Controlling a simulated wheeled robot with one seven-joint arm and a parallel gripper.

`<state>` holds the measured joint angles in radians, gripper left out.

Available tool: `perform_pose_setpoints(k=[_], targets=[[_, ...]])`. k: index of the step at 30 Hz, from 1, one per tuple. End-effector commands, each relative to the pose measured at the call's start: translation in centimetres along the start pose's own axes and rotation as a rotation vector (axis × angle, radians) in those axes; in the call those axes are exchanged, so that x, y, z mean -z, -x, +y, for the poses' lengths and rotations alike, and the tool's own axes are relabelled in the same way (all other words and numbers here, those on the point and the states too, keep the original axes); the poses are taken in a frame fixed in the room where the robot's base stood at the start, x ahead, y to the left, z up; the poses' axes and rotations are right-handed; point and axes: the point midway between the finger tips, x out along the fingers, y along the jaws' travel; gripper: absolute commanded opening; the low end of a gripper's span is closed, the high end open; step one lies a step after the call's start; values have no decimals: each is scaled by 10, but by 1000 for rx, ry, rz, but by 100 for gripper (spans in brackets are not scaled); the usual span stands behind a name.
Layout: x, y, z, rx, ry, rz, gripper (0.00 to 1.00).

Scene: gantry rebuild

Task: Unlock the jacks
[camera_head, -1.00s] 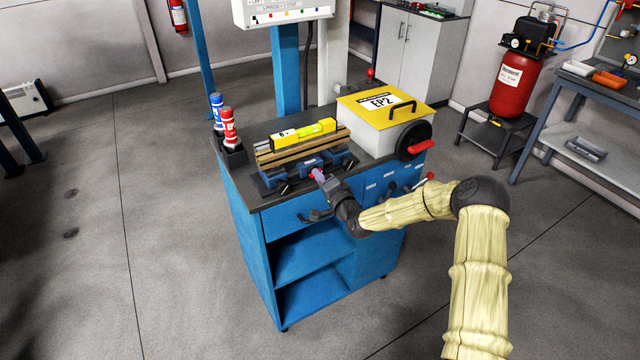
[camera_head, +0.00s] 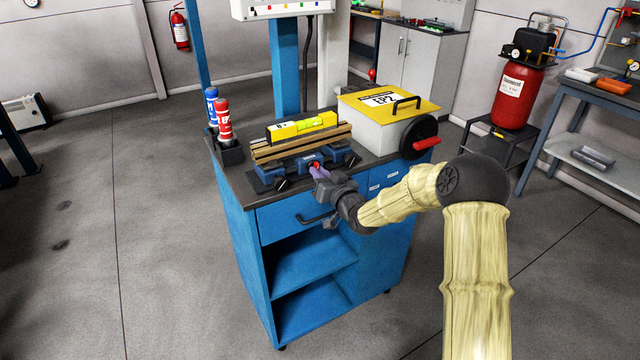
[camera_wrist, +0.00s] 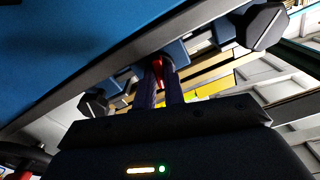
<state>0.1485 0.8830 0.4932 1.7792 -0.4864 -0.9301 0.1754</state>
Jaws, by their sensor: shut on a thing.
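A pair of blue jacks (camera_head: 272,174) sits on the front of the bench top under light wooden strips (camera_head: 268,152). Black hexagonal ends show at both sides of them. A small red lever (camera_head: 314,166) is at the middle of the blue front. My gripper (camera_head: 318,173) reaches it from the front right. In the wrist view, its two purple fingers are closed around the red lever (camera_wrist: 158,72), with a blue body just behind. The fingers hide part of the lever, so its full shape cannot be told. A yellow spirit level (camera_head: 303,127) lies on the strips.
A yellow-lidded box (camera_head: 388,102) marked EP2, with a red-handled black wheel, stands right of the jacks. Red (camera_head: 224,122) and blue (camera_head: 212,105) bottles stand at the left corner. A drawer handle (camera_head: 316,218) juts out below my gripper. Floor left of the bench is clear.

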Motion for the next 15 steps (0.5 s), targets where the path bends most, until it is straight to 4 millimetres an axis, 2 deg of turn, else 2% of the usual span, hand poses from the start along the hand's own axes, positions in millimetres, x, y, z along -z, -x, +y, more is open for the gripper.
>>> perform_pose_setpoints(k=[1, 9, 15], targets=[[-7, 0, 2, -2, 40, -4, 0], [-5, 0, 1, -2, 214, -5, 0], [-4, 0, 1, -1, 275, -7, 0]])
